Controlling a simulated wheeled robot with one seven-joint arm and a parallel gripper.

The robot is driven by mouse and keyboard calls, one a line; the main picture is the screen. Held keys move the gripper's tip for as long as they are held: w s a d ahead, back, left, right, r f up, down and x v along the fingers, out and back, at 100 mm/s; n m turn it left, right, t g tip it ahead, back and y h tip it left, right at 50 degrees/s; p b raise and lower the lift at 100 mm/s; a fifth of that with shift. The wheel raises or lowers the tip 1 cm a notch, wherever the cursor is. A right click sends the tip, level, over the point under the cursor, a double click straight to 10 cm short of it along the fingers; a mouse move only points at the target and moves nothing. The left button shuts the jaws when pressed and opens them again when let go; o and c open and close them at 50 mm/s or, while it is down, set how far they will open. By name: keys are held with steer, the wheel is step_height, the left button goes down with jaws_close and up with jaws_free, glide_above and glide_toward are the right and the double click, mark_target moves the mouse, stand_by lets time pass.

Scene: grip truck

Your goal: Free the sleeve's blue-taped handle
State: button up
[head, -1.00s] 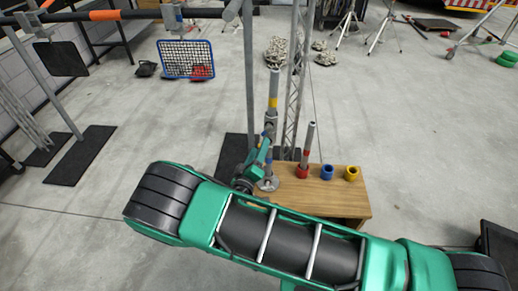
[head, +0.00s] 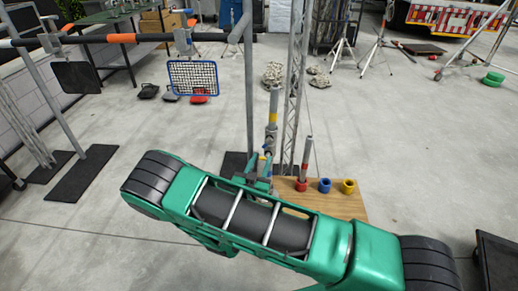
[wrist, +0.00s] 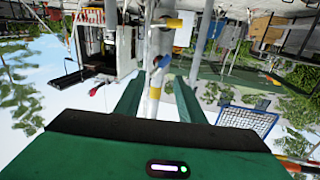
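A grey upright pole (head: 274,100) with a yellow band stands just beyond the wooden box, behind my gripper in the head view. In the wrist view, the metal sleeve (wrist: 160,45) on it shows straight ahead. The sleeve's blue-taped handle (wrist: 163,62) is a small blue piece there, near a yellow-taped handle (wrist: 172,22). My gripper (wrist: 158,95) is open, its two green fingers standing apart on either side of the pole's line. Nothing is held between them. In the head view my arm and gripper hide the pole's lower part; whether the fingers touch it cannot be told.
A lattice truss (head: 294,90) stands close beside the pole. A blue-framed net (head: 194,78) hangs at left. Open floor lies on the right.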

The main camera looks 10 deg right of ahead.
mark_target(266, 145)
steer(key=x, duration=1)
steer(key=shift+a, duration=0.1)
jaws_close()
steer(key=shift+a, duration=0.15)
